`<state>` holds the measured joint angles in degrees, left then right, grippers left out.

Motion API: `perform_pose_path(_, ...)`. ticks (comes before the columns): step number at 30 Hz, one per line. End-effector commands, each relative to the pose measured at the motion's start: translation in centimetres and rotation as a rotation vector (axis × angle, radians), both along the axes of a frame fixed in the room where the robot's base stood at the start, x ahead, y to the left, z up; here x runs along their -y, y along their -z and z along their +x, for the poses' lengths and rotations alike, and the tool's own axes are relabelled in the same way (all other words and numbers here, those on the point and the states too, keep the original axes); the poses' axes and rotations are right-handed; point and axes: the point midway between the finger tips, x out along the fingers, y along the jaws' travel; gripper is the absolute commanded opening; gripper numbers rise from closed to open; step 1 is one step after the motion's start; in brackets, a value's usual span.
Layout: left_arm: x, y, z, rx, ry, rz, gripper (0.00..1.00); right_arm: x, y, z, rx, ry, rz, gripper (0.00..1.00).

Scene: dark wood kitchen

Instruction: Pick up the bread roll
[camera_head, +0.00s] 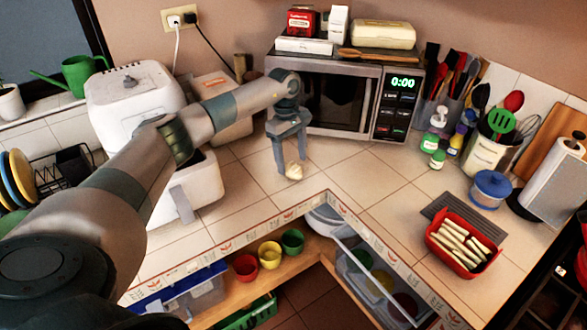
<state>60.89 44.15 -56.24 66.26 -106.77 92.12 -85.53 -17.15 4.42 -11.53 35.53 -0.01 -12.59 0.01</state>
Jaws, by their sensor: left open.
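A small pale bread roll (294,171) lies on the tiled counter in front of the microwave. My left gripper (293,166) points down at it, with its two fingers apart. One finger is to the left of the roll and the other is behind it and to the right. Whether the fingers touch the roll cannot be told. My right gripper does not show.
The microwave (340,95) stands behind the gripper, and a white air fryer (150,110) is on the left. A red tray of pale sticks (462,243) is on the right. The counter between the roll and this tray is clear.

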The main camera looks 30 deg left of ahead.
Motion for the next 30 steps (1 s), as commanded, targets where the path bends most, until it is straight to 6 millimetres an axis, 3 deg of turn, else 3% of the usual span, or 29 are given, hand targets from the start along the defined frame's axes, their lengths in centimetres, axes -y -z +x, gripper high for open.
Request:
perform_pose_path(2,0.2,0.5,0.0,-0.003,-0.001,0.0,0.63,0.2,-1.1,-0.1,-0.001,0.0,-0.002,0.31)
perform_pose_path(9,0.4,2.7,0.0,0.0,0.0,0.0,0.63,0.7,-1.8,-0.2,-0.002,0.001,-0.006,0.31)
perform_pose_path(23,0.4,2.8,0.0,0.0,0.0,0.0,0.63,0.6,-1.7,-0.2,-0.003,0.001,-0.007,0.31)
perform_pose_path(28,0.4,2.8,0.0,0.0,0.0,0.0,0.25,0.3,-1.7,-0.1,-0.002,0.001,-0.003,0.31)
perform_pose_path(30,0.4,2.8,0.0,0.0,0.0,0.0,0.22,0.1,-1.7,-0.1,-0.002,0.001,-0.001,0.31)
